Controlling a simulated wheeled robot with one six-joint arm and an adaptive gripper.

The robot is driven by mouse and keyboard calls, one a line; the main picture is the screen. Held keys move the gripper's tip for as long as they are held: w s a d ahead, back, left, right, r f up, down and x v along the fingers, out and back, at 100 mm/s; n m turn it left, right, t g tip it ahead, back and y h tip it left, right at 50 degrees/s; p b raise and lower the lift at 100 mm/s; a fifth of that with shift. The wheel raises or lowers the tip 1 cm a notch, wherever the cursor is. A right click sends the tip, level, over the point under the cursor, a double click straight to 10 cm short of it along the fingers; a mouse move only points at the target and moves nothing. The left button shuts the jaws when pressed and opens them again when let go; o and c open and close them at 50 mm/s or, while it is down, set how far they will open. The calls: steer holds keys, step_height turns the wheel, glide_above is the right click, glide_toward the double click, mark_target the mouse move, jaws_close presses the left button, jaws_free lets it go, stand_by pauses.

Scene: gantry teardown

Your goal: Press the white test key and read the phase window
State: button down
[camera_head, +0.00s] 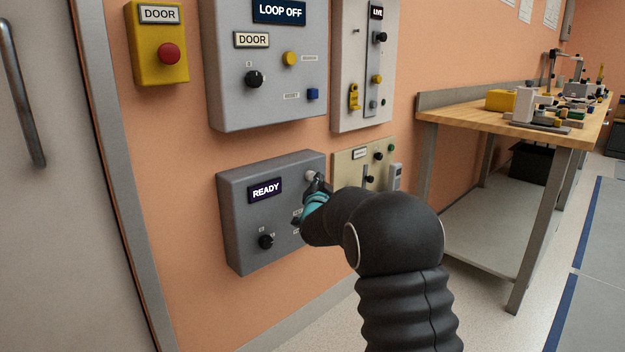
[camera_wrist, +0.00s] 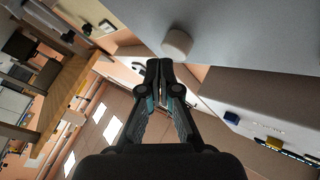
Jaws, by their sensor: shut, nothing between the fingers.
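A grey box (camera_head: 234,224) is on the orange wall, with a dark window (camera_head: 265,190) reading "READY". The round white key (camera_head: 311,175) sits at the box's upper right; in the wrist view it is a pale disc (camera_wrist: 177,43) standing out from the panel. My gripper (camera_head: 319,183) is close to the key, at its lower right in the head view. In the wrist view my gripper (camera_wrist: 166,68) is shut and empty, its fingertips just below the key with a small gap in the picture. I see no contact. My gripper and arm hide part of the box's right side.
A larger panel (camera_head: 230,110) reading "LOOP OFF" hangs above. A yellow box with a red button (camera_head: 168,54) is at upper left. A beige panel (camera_head: 344,160) with knobs is close right of my gripper. A workbench (camera_head: 470,121) stands further right; a door (camera_head: 50,240) is left.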

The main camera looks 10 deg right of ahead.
steer(key=shift+w+a, duration=0.3)
steer(key=shift+w, duration=0.1)
stand_by(0.9)
steer(key=shift+s+d+b, duration=0.1)
steer(key=shift+s+b, duration=0.05)
steer(key=shift+b, duration=0.25)
steer(key=shift+s+d+b, duration=0.45)
steer(key=shift+s+b, duration=0.2)
steer(key=s+d+b, duration=0.3)
steer(key=s+b, duration=0.1)
steer(key=s, duration=0.1)
steer(key=shift+d+b, duration=0.25)
steer(key=shift+b, duration=0.1)
steer(key=shift+w, duration=0.1)
stand_by(0.4)
